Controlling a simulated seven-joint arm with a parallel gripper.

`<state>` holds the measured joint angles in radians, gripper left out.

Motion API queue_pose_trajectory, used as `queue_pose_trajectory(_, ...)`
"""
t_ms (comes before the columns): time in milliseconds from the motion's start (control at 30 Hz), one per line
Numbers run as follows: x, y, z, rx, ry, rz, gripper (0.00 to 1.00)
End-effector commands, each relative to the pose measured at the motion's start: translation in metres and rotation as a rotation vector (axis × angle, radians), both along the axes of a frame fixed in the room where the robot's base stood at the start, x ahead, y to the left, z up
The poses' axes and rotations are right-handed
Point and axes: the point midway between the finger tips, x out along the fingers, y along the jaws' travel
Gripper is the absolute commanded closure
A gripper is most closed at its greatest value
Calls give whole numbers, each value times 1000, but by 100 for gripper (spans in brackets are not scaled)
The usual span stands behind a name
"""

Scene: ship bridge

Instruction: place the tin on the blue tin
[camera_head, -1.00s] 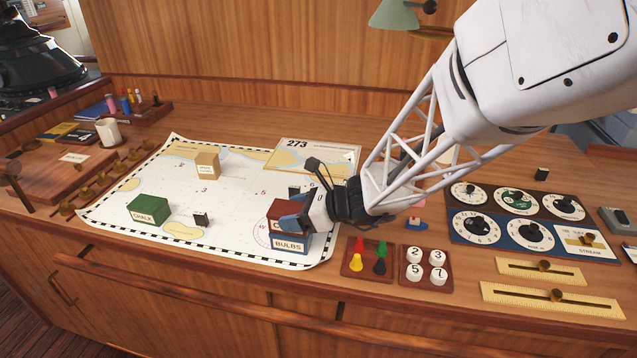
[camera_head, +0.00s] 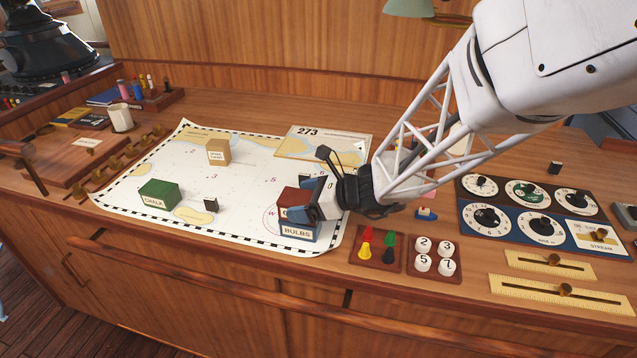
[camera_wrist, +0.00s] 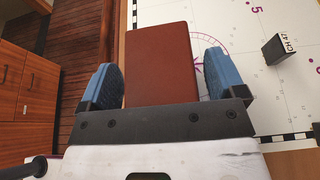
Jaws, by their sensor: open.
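A red tin (camera_head: 289,197) sits on top of the blue tin (camera_head: 297,233), labelled BULBS, near the front right of the chart. The two look roughly lined up; part of the red tin is hidden behind my gripper. My gripper (camera_head: 308,206) is open at the red tin. In the wrist view the red tin (camera_wrist: 160,62) lies between my gripper's blue fingers (camera_wrist: 160,80), with a gap visible on either side. The blue tin does not show in the wrist view.
A green CHALK tin (camera_head: 158,194) and a tan box (camera_head: 218,152) stand on the chart (camera_head: 240,185). A small black block (camera_head: 211,205) stands between them and my gripper. A peg tray (camera_head: 377,247) and a numbered tray (camera_head: 434,258) lie right of the chart.

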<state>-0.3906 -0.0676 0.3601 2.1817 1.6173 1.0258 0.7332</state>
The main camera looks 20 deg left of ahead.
Motion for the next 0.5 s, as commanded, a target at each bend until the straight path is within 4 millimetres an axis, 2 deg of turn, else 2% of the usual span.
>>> queue_pose_trajectory(267,0,-14,7,1,-2,-1,11)
queue_pose_trajectory(500,1,-38,17,1,-1,-3,11)
